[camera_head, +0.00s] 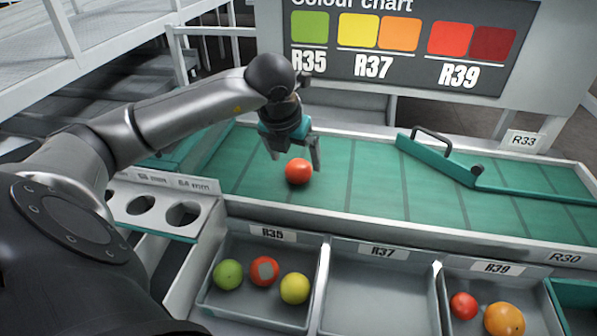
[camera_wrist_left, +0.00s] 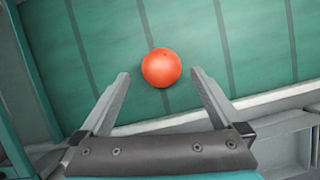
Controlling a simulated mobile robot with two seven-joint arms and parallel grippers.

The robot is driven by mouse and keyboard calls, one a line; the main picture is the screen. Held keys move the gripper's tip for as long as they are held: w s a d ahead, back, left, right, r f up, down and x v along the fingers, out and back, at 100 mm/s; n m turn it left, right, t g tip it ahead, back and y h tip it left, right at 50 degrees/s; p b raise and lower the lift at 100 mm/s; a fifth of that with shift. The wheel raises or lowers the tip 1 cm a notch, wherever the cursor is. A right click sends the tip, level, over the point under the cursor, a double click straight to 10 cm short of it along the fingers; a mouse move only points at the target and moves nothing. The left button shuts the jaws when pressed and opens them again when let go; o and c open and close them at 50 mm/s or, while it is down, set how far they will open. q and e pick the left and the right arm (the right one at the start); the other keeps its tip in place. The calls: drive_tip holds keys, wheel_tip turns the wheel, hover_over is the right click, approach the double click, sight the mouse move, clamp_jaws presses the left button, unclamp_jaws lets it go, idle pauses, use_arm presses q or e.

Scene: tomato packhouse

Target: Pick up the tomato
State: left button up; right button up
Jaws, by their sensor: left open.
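A single red-orange tomato (camera_head: 298,171) lies on the green belt, below and close to my left gripper (camera_head: 294,158) in the head view. In the left wrist view the tomato (camera_wrist_left: 161,68) sits just beyond the fingertips, roughly centred between them. My left gripper (camera_wrist_left: 160,75) is open, with its two fingers spread wider than the tomato and nothing between them. My right gripper is in neither view.
In front of the belt (camera_head: 380,190) are trays R35 (camera_head: 208,300) with several fruits, R37 (camera_head: 378,300), empty, and R39 (camera_head: 445,300) with a red and an orange one. A green diverter bar (camera_head: 440,160) crosses the belt at right. A holed gauge plate (camera_head: 160,190) stands left.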

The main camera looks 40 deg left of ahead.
sight(296, 165)
use_arm(q)
drive_tip(key=x, duration=0.4)
drive_tip(key=shift+f+b, duration=0.35)
drive_tip(key=shift+f, duration=0.1)
